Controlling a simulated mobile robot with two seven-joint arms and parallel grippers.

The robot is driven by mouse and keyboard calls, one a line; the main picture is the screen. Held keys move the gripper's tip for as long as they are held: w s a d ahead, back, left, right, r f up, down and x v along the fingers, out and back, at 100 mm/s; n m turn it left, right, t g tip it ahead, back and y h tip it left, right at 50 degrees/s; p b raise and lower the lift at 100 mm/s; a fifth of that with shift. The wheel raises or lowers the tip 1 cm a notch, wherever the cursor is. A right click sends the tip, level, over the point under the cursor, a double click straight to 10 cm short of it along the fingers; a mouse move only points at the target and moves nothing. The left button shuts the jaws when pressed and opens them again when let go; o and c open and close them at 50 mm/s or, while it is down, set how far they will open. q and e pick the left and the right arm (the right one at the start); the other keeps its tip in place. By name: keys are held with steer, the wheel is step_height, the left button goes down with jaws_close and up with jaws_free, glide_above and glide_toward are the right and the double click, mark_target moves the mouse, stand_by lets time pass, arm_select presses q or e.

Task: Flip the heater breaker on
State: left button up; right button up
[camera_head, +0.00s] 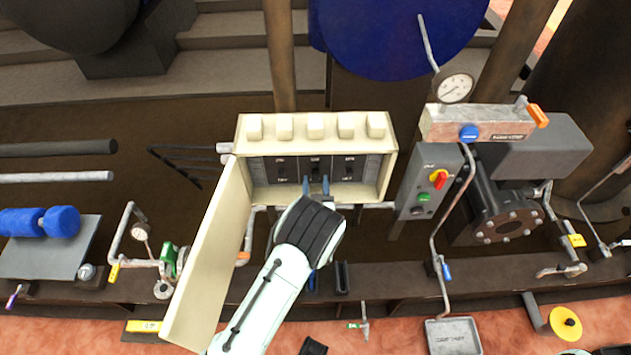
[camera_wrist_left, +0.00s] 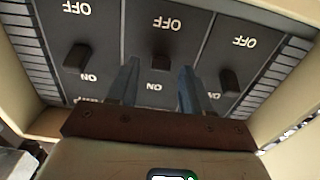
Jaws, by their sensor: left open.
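The cream breaker box (camera_head: 391,165) stands open in the head view, its door (camera_head: 212,255) swung out to the left. Inside are three dark breakers side by side: left (camera_head: 280,168), middle (camera_head: 315,165) and right (camera_head: 349,168). I cannot read which one is the heater's. My left gripper (camera_head: 316,183) is open in front of the middle breaker. In the left wrist view, inverted OFF and ON labels show, and the middle lever (camera_wrist_left: 160,61) lies between the two blue-grey fingertips (camera_wrist_left: 158,76). Contact and the lever positions are unclear. My right gripper is not in view.
A grey control box (camera_head: 428,185) with a red-yellow knob and green button stands right of the breaker box. A pressure gauge (camera_head: 456,87) and pipes stand farther right. The open door is close to the left of my arm.

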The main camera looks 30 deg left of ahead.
arm_select(q)
steer(key=shift+w+a, duration=0.35)
steer(key=shift+w, duration=0.15)
jaws_close()
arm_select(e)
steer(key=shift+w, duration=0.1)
